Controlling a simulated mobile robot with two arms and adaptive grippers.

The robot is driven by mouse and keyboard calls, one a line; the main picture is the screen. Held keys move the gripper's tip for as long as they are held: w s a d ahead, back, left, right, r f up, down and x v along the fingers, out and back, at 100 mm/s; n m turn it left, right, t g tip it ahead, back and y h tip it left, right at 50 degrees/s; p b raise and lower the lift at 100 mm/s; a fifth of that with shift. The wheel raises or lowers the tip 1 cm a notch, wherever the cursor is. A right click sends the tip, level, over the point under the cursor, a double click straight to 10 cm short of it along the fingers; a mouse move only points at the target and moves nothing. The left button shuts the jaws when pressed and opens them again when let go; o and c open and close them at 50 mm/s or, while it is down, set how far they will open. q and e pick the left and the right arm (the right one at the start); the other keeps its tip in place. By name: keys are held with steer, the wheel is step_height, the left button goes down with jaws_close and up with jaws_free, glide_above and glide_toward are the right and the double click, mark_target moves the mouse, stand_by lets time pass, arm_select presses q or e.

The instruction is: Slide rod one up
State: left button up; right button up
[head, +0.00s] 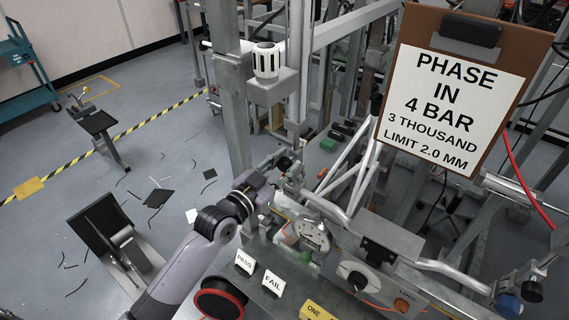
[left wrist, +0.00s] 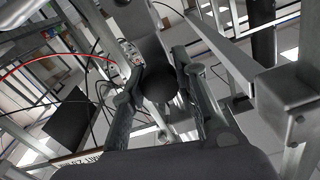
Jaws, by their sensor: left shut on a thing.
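My left gripper (head: 284,170) reaches in from the left to the upper end of the metal fixture (head: 330,212). In the left wrist view its two fingers (left wrist: 162,98) close around a dark round knob (left wrist: 158,86), with a grey metal bar (left wrist: 150,35) just beyond it. The head view shows little of this grip because the wrist and fixture crowd it. A yellow tag reading ONE (head: 316,311) lies at the bottom edge. I cannot tell for sure which part is rod one. My right gripper is not in view.
PASS (head: 244,262) and FAIL (head: 273,283) cards stand nearby. A clipboard (head: 525,75) hangs at upper right. A steel post (head: 230,95) rises close behind my gripper.

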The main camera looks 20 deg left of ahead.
mark_target(294, 145)
arm_select(q)
jaws_close()
step_height(294, 145, up, 4)
steer(key=p, duration=0.3)
steer(key=shift+f, duration=0.1)
steer(key=o, duration=0.5)
jaws_free()
steer(key=o, duration=0.4)
steer(key=shift+f, duration=0.15)
